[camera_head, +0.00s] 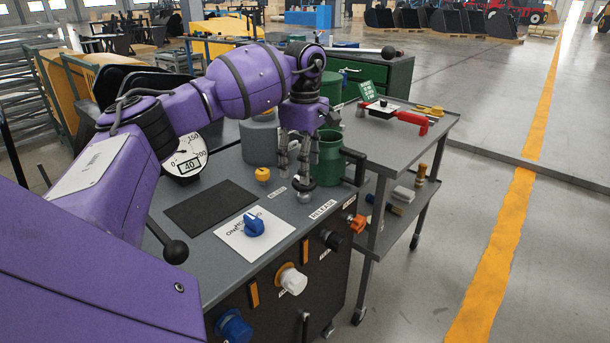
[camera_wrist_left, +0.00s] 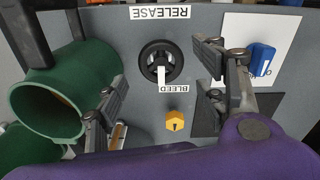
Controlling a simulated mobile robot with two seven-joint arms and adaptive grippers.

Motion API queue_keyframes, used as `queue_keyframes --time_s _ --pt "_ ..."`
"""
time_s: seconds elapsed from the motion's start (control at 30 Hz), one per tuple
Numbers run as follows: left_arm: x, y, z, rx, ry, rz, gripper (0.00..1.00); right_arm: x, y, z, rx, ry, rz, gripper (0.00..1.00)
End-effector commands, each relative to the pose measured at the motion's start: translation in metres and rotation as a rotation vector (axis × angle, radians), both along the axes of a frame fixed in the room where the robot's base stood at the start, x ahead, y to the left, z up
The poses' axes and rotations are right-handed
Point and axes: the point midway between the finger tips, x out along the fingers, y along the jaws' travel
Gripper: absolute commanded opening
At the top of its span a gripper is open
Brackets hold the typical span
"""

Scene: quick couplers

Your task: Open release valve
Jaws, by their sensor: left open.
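The release valve is a dark round handwheel (camera_wrist_left: 161,62) with a white mark, beside the RELEASE label (camera_wrist_left: 160,13) on the grey bench top. In the head view the valve (camera_head: 305,195) is near the bench's right front edge, behind its label (camera_head: 322,209). My left gripper (camera_head: 293,168) is open and points down above the valve. In the left wrist view the open fingers (camera_wrist_left: 163,68) stand on either side of the valve, with nothing between them. I cannot tell the exact height gap. My right gripper is not in view.
A green container (camera_head: 331,160) stands close to the left gripper. A yellow knob (camera_head: 262,174), a blue knob (camera_head: 254,224) on a white plate and a gauge (camera_head: 186,160) are nearby. A cart (camera_head: 440,125) with a red tool (camera_head: 400,116) stands right.

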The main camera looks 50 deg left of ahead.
Motion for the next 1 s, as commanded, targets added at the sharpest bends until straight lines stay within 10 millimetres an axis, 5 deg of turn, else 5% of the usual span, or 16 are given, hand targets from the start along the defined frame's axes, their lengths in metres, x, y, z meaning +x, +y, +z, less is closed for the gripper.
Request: queue_keyframes --time_s 0.2,0.57,0.9,1.0 --pt "0.0 0.0 -0.028 0.0 0.0 0.0 0.64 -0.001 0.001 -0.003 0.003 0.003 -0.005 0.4" --pt "0.0 -0.001 -0.034 -0.002 -0.002 0.0 0.64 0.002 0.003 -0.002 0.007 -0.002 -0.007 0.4" --pt "0.001 0.0 -0.034 -0.001 -0.003 0.001 0.21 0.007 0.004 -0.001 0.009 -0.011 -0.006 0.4" --pt "0.001 0.0 -0.034 -0.001 -0.003 0.002 0.21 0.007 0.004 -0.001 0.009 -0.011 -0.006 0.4"
